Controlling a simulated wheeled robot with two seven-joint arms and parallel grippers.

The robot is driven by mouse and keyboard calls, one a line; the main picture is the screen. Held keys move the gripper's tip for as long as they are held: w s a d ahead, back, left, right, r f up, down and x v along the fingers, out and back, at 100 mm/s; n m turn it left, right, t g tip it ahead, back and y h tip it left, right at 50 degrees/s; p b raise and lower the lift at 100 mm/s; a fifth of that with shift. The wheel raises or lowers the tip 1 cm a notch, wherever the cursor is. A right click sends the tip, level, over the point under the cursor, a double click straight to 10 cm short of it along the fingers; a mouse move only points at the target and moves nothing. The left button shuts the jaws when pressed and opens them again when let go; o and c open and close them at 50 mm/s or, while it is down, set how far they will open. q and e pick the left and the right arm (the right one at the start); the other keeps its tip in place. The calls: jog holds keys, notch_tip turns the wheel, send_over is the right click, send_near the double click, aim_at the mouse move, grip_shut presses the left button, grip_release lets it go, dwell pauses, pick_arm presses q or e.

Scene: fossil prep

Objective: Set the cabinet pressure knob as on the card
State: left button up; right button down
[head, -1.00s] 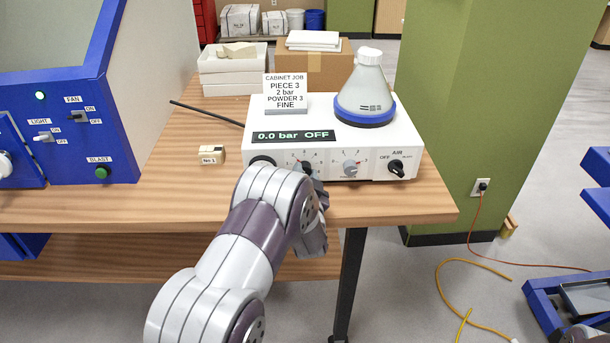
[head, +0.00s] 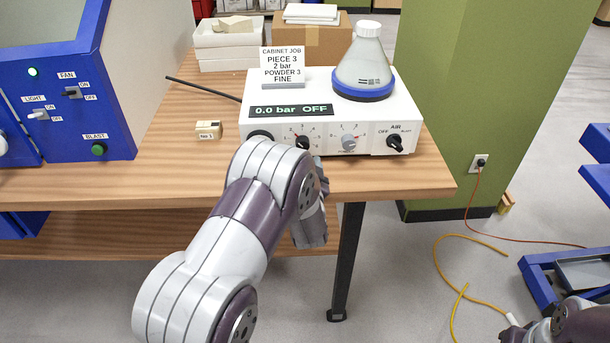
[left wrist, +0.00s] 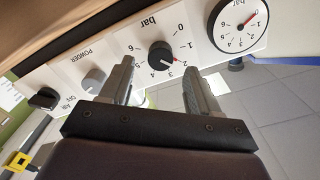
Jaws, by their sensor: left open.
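The cabinet job card (head: 283,67) reads PIECE 3, 2 bar, POWDER 3, FINE. It stands on the white console (head: 395,105), whose display (head: 291,110) reads 0.0 bar OFF. In the left wrist view, the black pressure knob (left wrist: 160,56) sits on a dial marked bar. Its red mark points at about 2. My left gripper (left wrist: 159,66) is open, one finger to each side of the knob; I cannot tell whether they touch it.
A round gauge (left wrist: 238,25) sits beside the bar dial. The grey powder knob (head: 348,142) and black air knob (head: 394,143) are to the right. A funnel-shaped jar (head: 364,65) stands on the console. A small block (head: 208,130) lies left of it.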

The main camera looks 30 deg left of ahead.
pick_arm(q)
jog(key=v, duration=0.9)
